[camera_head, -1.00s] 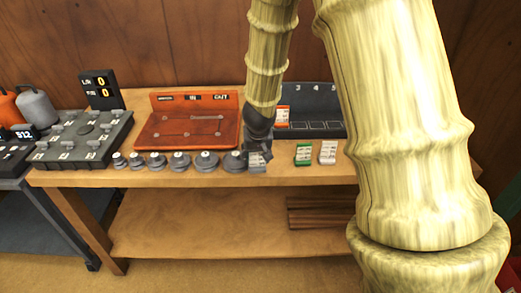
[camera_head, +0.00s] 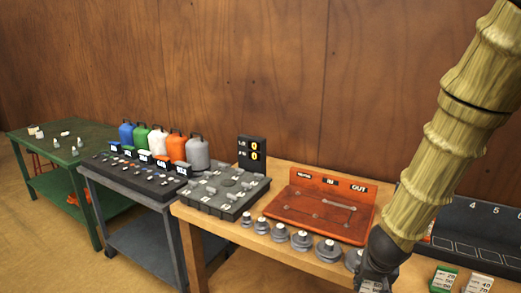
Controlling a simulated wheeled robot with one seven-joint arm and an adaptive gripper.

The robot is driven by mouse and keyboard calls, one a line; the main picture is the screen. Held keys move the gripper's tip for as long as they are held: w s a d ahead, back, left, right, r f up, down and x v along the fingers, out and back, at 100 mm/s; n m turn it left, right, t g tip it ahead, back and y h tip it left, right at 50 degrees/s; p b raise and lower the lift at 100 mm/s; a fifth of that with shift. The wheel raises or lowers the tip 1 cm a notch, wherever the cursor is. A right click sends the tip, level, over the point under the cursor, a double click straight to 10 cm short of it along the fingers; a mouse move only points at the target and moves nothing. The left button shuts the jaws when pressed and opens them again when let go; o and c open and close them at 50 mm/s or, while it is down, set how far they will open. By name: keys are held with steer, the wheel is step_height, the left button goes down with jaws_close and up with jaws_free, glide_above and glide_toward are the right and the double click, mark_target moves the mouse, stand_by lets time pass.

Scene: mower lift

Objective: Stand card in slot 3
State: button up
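The dark slot rack (camera_head: 476,232) stands at the right on the wooden table. Its numbers 4, 5 and 6 show; slot 3 is hidden behind my arm. A sliver of an orange-and-white card (camera_head: 429,234) shows at the rack beside my arm. My gripper (camera_head: 374,279) points down at the front of the table, right at a grey-and-white card (camera_head: 371,287) cut by the lower edge. I cannot tell whether its fingers are closed on that card. A green-and-white card (camera_head: 443,279) and a white card (camera_head: 479,284) stand to its right, in front of the rack.
An orange tray (camera_head: 284,207), a row of grey weights (camera_head: 301,240), a dark block panel (camera_head: 226,195) and a display (camera_head: 252,153) fill the table left of my gripper. A dark table with coloured canisters (camera_head: 159,140) and a green table (camera_head: 62,145) stand further left.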

steer(key=a+f+n+y, duration=0.1)
steer(key=a+f+n, duration=0.3)
steer(key=a+f, duration=0.9)
steer(key=shift+f+n+t+y, duration=0.3)
steer(key=shift+f+n+y, duration=0.1)
steer(key=shift+f, duration=1.45)
